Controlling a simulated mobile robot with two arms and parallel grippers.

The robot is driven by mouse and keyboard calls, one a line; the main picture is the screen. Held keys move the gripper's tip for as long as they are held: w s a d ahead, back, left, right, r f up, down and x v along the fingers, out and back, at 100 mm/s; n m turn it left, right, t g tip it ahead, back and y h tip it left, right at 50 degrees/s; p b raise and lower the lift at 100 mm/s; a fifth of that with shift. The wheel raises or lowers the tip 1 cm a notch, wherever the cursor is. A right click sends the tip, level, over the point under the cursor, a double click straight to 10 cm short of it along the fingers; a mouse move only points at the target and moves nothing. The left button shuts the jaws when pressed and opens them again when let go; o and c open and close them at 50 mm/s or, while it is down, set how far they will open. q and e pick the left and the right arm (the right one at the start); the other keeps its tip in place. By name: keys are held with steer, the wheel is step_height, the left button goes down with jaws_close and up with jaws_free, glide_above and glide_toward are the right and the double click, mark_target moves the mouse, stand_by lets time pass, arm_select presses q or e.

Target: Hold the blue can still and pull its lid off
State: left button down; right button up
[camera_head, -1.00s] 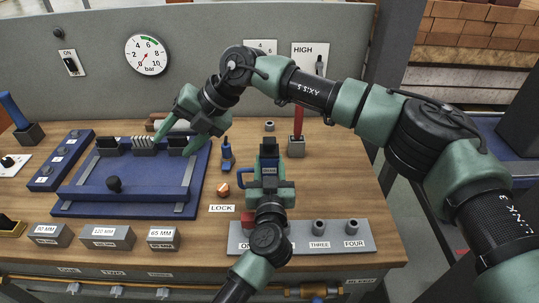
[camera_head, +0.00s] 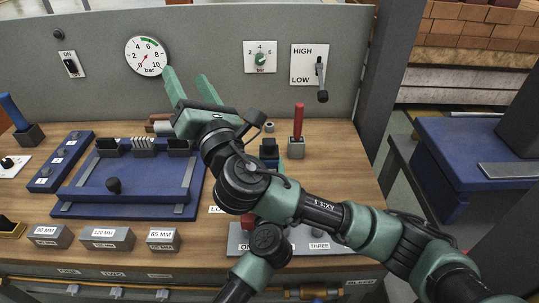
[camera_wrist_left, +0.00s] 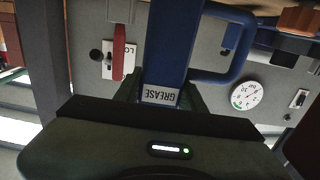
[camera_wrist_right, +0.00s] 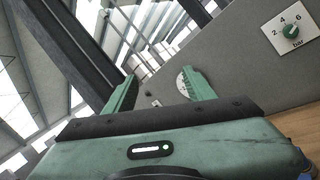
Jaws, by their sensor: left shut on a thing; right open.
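My right gripper (camera_head: 189,88) is open and empty in front of the grey panel, up and left of the can. Its spread fingers (camera_wrist_right: 161,90) show nothing between them.
A red-handled tool (camera_head: 298,122) stands in a grey block right of the can. A blue fixture (camera_head: 120,208) fills the left bench. Grey blocks (camera_head: 109,238) line the front. The upright panel (camera_head: 215,40) bears a gauge (camera_head: 146,56) and a lever (camera_head: 321,80).

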steer(key=s+d+f+m+g+h, duration=0.1)
steer(key=d+f+g+h, duration=0.1)
steer(key=d+f+h, duration=0.6)
steer(key=n+g+h, duration=0.1)
steer(key=g+h, duration=0.1)
steer(key=g, duration=0.1)
glide_toward(269, 139)
steer(key=shift+n, duration=0.3)
steer(key=x, duration=1.2)
steer(key=shift+f, duration=0.25)
jaws_close()
steer(key=shift+r, duration=0.2)
steer(key=shift+r, duration=0.9)
